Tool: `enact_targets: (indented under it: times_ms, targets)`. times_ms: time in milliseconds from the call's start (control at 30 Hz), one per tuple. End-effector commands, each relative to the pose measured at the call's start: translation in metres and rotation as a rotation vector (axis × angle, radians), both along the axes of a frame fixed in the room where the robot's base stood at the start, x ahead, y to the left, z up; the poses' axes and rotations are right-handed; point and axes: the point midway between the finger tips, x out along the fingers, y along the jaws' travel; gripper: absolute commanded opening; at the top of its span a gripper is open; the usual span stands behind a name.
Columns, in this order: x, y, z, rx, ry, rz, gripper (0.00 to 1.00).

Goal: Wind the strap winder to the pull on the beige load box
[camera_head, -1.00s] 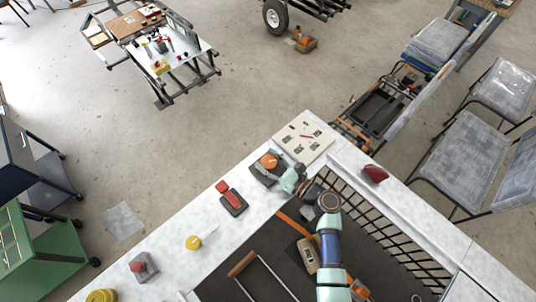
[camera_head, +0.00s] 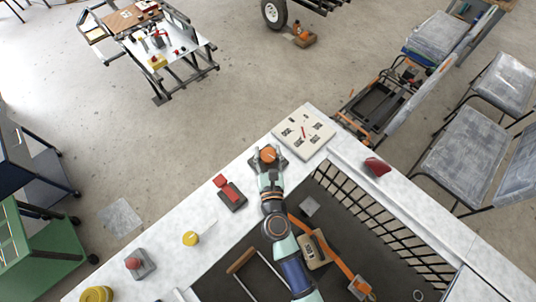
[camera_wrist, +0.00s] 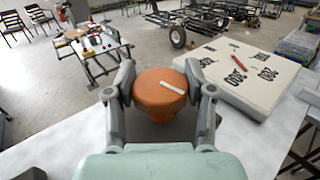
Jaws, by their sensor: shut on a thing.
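My gripper (camera_wrist: 161,80) has one finger on each side of an orange round knob (camera_wrist: 160,97) and is shut on it. The knob has a white mark across its top and looks like the winder's. In the head view the knob (camera_head: 268,154) sits on a grey base on the white bench, with my gripper (camera_head: 268,161) at it.
A cream board (camera_head: 304,132) with a red pointer and dark printed marks lies just right of the knob. A red-topped switch (camera_head: 229,192) and a yellow knob (camera_head: 191,239) stand left along the bench. A black grid (camera_head: 370,220) borders the dark area.

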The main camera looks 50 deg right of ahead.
Motion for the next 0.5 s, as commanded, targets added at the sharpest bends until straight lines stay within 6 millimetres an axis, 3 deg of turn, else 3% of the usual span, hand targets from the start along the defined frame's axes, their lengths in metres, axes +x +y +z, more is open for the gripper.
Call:
enact_targets:
  times_ms: [500]
  targets:
    - [0.0, -0.0008, -0.0001, -0.001, 0.001, -0.062, 0.19]
